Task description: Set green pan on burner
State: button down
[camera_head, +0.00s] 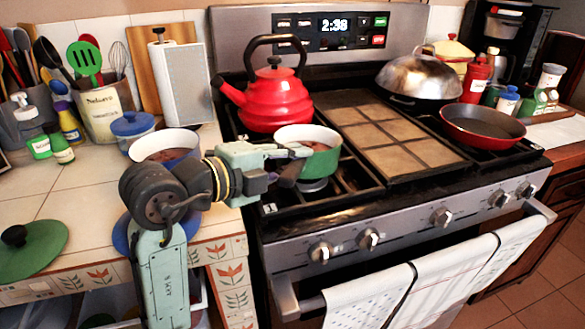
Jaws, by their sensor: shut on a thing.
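The green pan (326,164), with a pale rim and brownish inside, is upright at the front left burner (313,186) of the stove. The burner shows just below its base; I cannot tell if the pan touches the grate or hangs slightly above it. My gripper (288,168) reaches in from the left and is shut on the green pan at its handle side. The handle is mostly hidden by the fingers.
A red kettle (270,100) stands close behind the pan. A tiled griddle (375,135) lies to its right, with a red skillet (481,128) and domed wok lid (420,77) beyond. A blue pot (164,141) and green lid (40,248) are on the left counter.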

jog(key=shift+f, duration=0.55)
jog(key=c, duration=1.5)
grip_release()
jog(key=b+v, duration=0.2)
jog(key=v, duration=1)
jog(key=shift+r+b, duration=0.15)
jog(key=shift+b, duration=0.25)
